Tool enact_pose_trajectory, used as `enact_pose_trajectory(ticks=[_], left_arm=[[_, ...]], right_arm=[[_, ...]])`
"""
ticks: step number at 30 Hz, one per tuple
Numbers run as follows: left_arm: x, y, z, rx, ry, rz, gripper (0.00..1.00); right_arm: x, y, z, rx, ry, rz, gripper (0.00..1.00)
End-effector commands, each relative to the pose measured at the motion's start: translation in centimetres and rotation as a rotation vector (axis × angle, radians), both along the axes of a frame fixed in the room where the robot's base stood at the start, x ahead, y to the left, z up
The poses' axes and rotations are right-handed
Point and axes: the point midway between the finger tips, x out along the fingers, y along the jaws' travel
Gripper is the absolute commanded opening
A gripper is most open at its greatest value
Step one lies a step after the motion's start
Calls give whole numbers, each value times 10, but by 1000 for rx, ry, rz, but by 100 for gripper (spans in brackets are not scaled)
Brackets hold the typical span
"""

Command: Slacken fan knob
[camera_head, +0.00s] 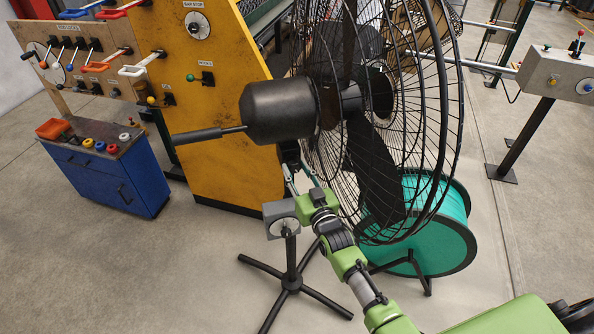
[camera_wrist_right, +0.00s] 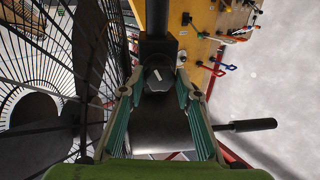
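The large black fan has a wire cage and a dark motor housing (camera_head: 285,110) with a rod handle. It stands on a legged base (camera_head: 290,284), with a grey box with a round dial (camera_head: 283,216) on the post. In the right wrist view a dark faceted knob (camera_wrist_right: 158,77) with a white mark sits in front of the fan's dark body. My right gripper (camera_head: 301,174) is below the motor housing. It also shows in the right wrist view (camera_wrist_right: 158,88), open, with one finger on each side of the knob. I cannot tell if they touch it. My left gripper is out of view.
A yellow panel (camera_head: 205,110) and a lever board (camera_head: 85,65) stand behind at left. A blue cabinet (camera_head: 110,180) stands before them. A teal reel (camera_head: 445,235) is close on the right of my arm. The fan cage is close beside the gripper. Open floor lies at front left.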

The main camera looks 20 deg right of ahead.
Motion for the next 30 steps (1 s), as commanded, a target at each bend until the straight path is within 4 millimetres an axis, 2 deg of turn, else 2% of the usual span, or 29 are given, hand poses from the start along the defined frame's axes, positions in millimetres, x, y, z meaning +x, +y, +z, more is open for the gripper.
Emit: enact_pose_trajectory(ticks=[10, 14, 17, 24, 30], left_arm=[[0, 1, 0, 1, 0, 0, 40], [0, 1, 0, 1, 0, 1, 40], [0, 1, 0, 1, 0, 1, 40], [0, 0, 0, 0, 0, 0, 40], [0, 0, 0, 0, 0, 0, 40]], right_arm=[[0, 0, 0, 1, 0, 0, 44], [-7, -1, -1, 1, 2, 0, 44], [-21, -2, -2, 1, 1, 0, 44], [-72, -5, -2, 0, 3, 0, 44], [-105, -7, -2, 0, 2, 0, 44]])
